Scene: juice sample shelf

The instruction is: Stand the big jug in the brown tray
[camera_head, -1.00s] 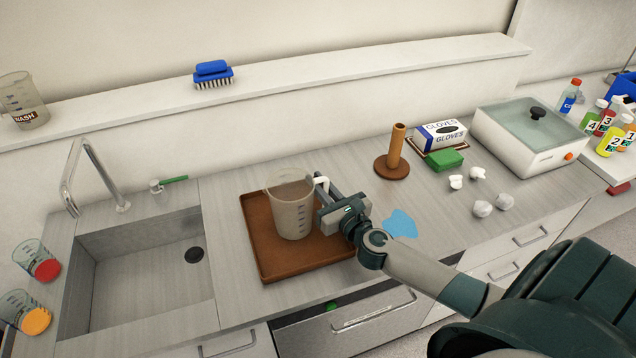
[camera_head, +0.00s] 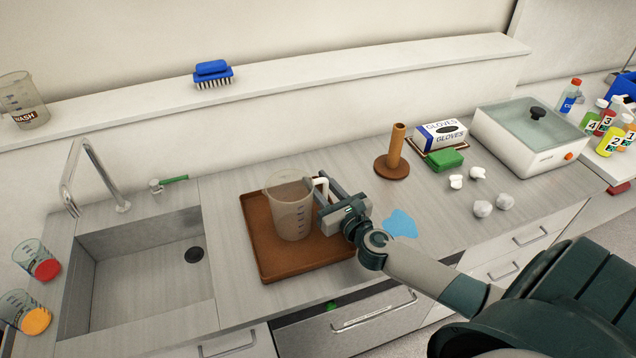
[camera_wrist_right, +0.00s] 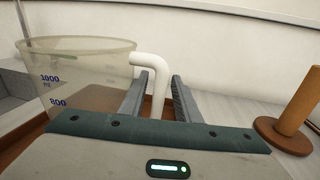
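The big jug (camera_head: 291,212), a clear grey-brown measuring jug with a white handle (camera_head: 321,184), stands upright in the brown tray (camera_head: 267,265) on the counter. In the right wrist view, the jug (camera_wrist_right: 85,75) is at the left and its handle (camera_wrist_right: 150,62) reaches between my fingers. My right gripper (camera_head: 327,189) is open at the handle, one finger on each side, with a gap showing beside the handle in the wrist view (camera_wrist_right: 160,82). The lower handle is partly hidden by the gripper. My left gripper is not in view.
A sink (camera_head: 140,265) with a tap lies left of the tray. A blue puddle (camera_head: 401,223) is right of it. A brown post on a round base (camera_head: 394,155), a glove box (camera_head: 440,135), a green block and several white lumps stand farther right.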

